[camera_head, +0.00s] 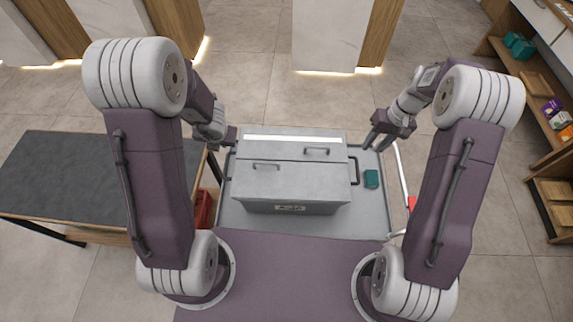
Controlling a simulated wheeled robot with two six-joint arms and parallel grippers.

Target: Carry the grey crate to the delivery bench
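The grey crate (291,188) sits closed on a grey cart top (365,218) in front of me. Its lid carries two dark handles, and a dark side handle (354,170) shows on its right end. My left gripper (232,140) is at the crate's far left corner, small and partly hidden; whether it touches the crate or is open is unclear. My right gripper (377,141) is open and empty, above the cart just right of the crate's far right corner, apart from it. A dark-topped table (55,165) stands at the left; I cannot tell if it is the delivery bench.
A red bin (203,208) is between the cart and the table. Wooden shelves (530,90) with small goods line the right. White and wood counters (335,35) stand ahead, with open tiled floor between.

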